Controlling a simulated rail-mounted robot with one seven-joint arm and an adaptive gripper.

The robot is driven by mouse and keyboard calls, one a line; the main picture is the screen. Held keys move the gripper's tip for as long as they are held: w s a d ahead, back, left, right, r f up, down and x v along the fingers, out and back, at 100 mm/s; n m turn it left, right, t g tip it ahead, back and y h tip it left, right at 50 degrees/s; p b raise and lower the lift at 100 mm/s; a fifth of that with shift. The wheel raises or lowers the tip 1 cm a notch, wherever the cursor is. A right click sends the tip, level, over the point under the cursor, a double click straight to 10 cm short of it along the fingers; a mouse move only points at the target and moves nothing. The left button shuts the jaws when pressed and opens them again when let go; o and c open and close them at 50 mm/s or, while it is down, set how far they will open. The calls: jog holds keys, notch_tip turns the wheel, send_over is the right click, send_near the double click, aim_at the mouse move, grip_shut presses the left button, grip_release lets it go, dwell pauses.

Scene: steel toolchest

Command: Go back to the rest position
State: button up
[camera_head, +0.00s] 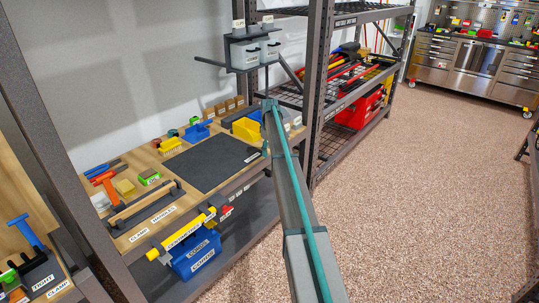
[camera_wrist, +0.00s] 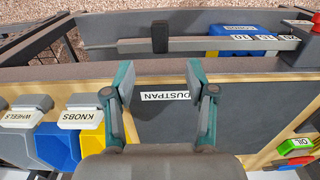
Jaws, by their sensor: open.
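My gripper (camera_wrist: 160,78) shows in the wrist view with its two teal fingers spread apart and nothing between them. It is above the front edge of the shelf, over a dark mat (camera_wrist: 250,122) with a DUSTPAN label between the fingers. In the head view my arm reaches up from the bottom to the right end of the wooden shelf (camera_head: 142,222). The same dark mat (camera_head: 207,163) lies bare left of the arm's end. The fingers are too small to make out there.
A green OIL block (camera_wrist: 295,146) is at the right. Grey rack posts (camera_head: 318,85) stand near my arm. The speckled floor (camera_head: 430,180) is open.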

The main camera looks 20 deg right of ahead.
dwell(0.4)
jog(key=s+a+f+m, duration=0.2)
jog(key=s+a+f, duration=0.4)
jog(key=s+f, duration=0.4)
jog(key=s+a+f+m+g, duration=0.1)
jog(key=s+a+f+m, duration=0.1)
jog(key=s+a+f, duration=0.65)
jog(key=s+a+f+m, duration=0.2)
jog(key=s+a+f, duration=0.1)
jog(key=s+f, duration=0.9)
jog(key=s+a+f+g, duration=0.2)
jog(key=s+a, duration=0.2)
jog(key=s, duration=1.1)
jog(key=s+a+f+g, duration=0.2)
jog(key=s+a+f, duration=0.1)
jog(key=s, duration=1.2)
jog(key=s+a+f+g, duration=0.1)
jog(key=s+a, duration=0.4)
jog(key=s, duration=1.1)
jog(key=shift+a+f+n+g, duration=0.3)
jog(key=shift+f+n+g, duration=0.1)
jog(key=shift+f, duration=0.3)
